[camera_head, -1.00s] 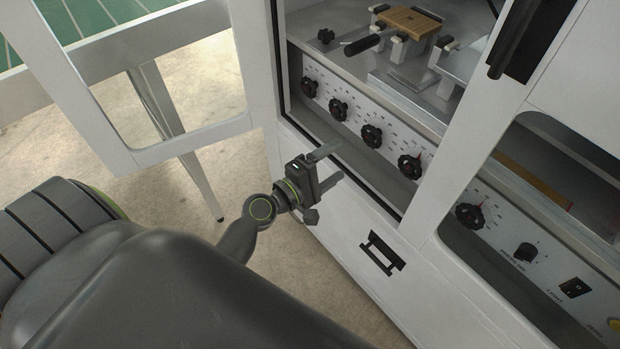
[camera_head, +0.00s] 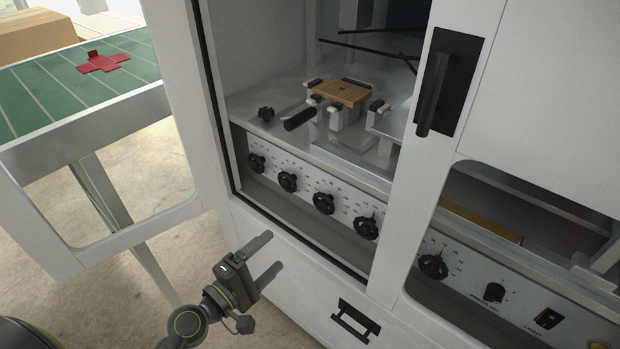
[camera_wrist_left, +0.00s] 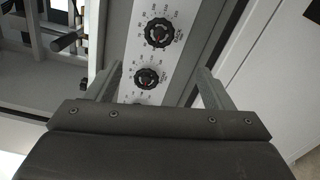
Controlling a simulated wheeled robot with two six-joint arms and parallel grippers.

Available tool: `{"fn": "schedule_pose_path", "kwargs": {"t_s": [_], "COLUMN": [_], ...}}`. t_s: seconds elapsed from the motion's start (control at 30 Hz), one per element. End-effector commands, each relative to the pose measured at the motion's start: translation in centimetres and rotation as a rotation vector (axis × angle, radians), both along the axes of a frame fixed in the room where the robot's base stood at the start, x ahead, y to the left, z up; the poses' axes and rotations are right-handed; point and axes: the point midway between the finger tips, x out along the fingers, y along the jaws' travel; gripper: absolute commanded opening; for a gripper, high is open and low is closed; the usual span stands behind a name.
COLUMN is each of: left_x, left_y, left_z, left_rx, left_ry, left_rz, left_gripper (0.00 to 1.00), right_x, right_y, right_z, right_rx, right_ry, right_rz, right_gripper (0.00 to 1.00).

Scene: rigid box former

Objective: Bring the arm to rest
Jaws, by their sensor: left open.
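My left gripper (camera_head: 268,257) is in the lower middle of the head view, in front of the white box former machine (camera_head: 290,300). Its two fingers are apart with nothing between them. In the left wrist view the two fingers (camera_wrist_left: 160,85) also show spread, pointing toward the control panel (camera_wrist_left: 145,45) with its black knobs. The gripper looks apart from the panel, below the row of knobs. My right gripper is in neither view.
The machine's left door (camera_head: 30,215) stands open beside the arm. Inside, a brown block (camera_head: 341,93) sits in a fixture. A black drawer handle (camera_head: 355,320) is right of the gripper. A green table (camera_head: 60,85) holds a red cross-shaped piece (camera_head: 103,62). Floor shows at lower left.

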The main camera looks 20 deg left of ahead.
Motion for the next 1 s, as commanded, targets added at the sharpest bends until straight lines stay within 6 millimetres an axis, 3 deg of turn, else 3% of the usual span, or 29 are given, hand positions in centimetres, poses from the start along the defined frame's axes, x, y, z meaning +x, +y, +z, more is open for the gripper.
{"fn": "schedule_pose_path", "kwargs": {"t_s": [0.13, 0.23, 0.37, 0.47, 0.57, 0.7, 0.8, 1.0], "left_x": [0.0, -0.3, -1.5, -3.5, -6.4, -11.7, -15.9, -24.0], "left_y": [0.0, 0.0, 0.0, 0.2, 0.8, 2.0, 2.9, 5.1], "left_z": [-0.5, -2.8, -8.9, -14.9, -20.7, -27.8, -31.8, -36.9], "left_rx": [0.018, 0.103, 0.338, 0.559, 0.771, 1.040, 1.198, 1.438], "left_ry": [0.007, 0.046, 0.151, 0.264, 0.383, 0.548, 0.656, 0.835], "left_rz": [-0.002, -0.008, -0.054, -0.127, -0.228, -0.412, -0.562, -0.877], "left_gripper": [0.75, 0.75, 0.75, 0.75, 0.75, 0.75, 0.75, 0.75], "right_x": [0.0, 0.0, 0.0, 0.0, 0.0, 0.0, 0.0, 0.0], "right_y": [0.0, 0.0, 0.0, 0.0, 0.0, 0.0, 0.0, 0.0], "right_z": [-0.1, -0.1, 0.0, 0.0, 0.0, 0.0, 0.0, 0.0], "right_rx": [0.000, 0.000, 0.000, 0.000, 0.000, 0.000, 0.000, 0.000], "right_ry": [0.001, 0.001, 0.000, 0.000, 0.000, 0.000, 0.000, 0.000], "right_rz": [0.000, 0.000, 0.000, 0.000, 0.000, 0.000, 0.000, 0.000], "right_gripper": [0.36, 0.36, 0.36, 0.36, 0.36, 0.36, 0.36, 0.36]}}
